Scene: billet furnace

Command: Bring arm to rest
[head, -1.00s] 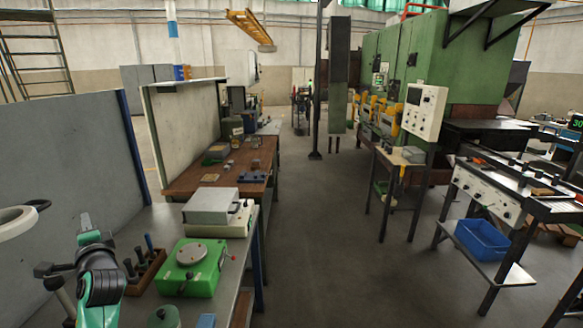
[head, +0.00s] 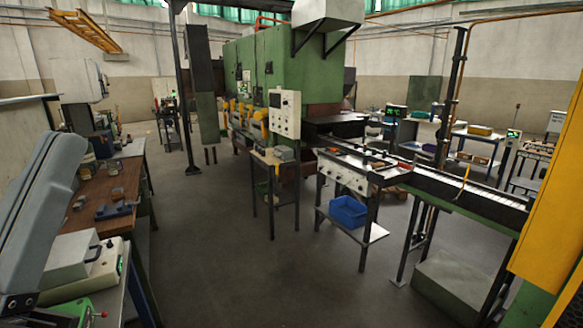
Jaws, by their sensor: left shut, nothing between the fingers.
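My left gripper (head: 70,148) stands large and close to the camera at the left edge of the head view. Its grey fingers point up and are shut, with nothing seen between them. Two bolts show near their dark base. The rest of the left arm is out of frame. The gripper covers part of the workbench behind it; I cannot tell its exact distance from the bench. My right gripper is not in view.
Below and beside my left gripper are a grey-topped box (head: 68,260), a green device (head: 80,308) and a wooden bench (head: 98,208). Open grey floor (head: 220,265) lies mid-view. A roller conveyor (head: 485,196) and a yellow panel (head: 552,205) stand at the right.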

